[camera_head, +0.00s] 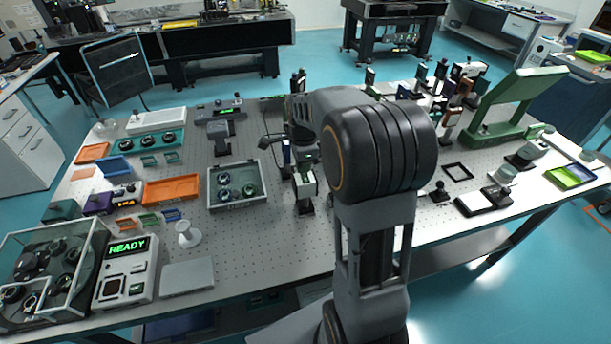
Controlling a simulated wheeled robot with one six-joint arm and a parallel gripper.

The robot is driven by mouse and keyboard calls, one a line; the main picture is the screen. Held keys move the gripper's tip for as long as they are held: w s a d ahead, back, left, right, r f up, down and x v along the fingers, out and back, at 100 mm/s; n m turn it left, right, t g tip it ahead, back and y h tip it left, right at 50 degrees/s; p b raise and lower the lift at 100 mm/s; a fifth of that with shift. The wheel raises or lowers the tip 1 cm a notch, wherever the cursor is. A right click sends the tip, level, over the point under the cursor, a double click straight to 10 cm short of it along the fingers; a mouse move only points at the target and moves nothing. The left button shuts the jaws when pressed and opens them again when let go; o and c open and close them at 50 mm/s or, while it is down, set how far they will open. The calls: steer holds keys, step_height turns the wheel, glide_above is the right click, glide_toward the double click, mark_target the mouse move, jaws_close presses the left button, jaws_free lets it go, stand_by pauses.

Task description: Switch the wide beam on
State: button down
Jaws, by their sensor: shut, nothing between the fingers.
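I cannot make out a label for the wide beam or its switch. My gripper (304,160) points down over the middle of the table, above a small white-and-black post-mounted part (305,186). It is shut and small in view, partly hidden by my arm.
The perforated optical table (262,240) has bare room at front centre. A grey tray (238,204) with several round parts and an orange tray (171,189) lie left of my arm. Several post-mounted optics and a green tilted panel (508,100) crowd the back right.

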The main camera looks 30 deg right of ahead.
steer(key=shift+f, duration=0.25)
steer(key=shift+r, duration=0.15)
steer(key=shift+r+p, duration=2.75)
steer(key=shift+r, duration=0.75)
